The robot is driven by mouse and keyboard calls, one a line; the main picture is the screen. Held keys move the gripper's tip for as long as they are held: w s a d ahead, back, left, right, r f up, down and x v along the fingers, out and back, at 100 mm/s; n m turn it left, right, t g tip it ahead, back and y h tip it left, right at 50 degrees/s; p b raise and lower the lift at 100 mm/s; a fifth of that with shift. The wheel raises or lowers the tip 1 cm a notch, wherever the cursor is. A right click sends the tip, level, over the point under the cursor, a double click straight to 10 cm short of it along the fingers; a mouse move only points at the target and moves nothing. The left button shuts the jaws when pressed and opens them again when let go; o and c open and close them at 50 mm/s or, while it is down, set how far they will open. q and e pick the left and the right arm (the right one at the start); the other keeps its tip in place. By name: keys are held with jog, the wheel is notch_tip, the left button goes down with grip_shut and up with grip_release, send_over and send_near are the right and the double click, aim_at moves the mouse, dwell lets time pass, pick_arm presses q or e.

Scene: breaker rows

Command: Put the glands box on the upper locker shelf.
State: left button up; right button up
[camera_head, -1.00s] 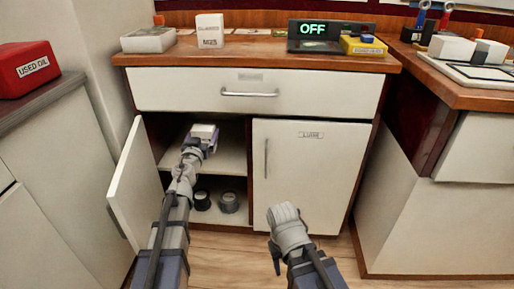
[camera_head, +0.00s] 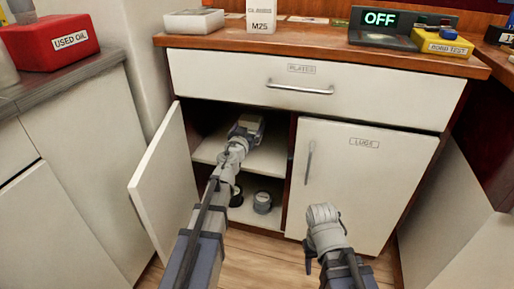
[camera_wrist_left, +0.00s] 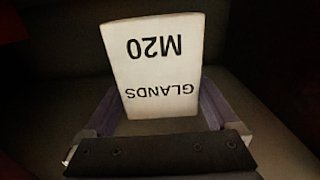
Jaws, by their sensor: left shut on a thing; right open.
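My left gripper (camera_head: 247,127) reaches through the open locker door, over the upper locker shelf (camera_head: 270,160). In the left wrist view, its two purple fingers (camera_wrist_left: 160,112) are shut on the sides of a white glands box (camera_wrist_left: 158,68) marked "GLANDS M20", whose print appears upside down. The dark locker inside surrounds the box. I cannot tell whether the box touches the shelf. In the head view the gripper mostly hides the box. My right gripper (camera_head: 323,213) is open and empty, in front of the closed right-hand door.
The open locker door (camera_head: 165,185) stands left of my left arm. Round containers (camera_head: 262,202) sit in the lower compartment. Another white glands box marked M25 (camera_head: 261,18), a grey tray (camera_head: 193,21) and a yellow case (camera_head: 442,44) are on the counter (camera_head: 215,49).

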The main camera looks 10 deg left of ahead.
pick_arm(q)
jog(key=shift+f+b, duration=2.7)
jog(key=shift+f, duration=0.6)
jog(key=shift+r, duration=0.15)
pick_arm(e)
notch_tip(320, 180, down, 6)
jog(key=shift+f, duration=0.15)
pick_arm(q)
jog(key=o, duration=1.2)
jog(key=shift+c, duration=0.2)
jog(key=shift+s, duration=0.1)
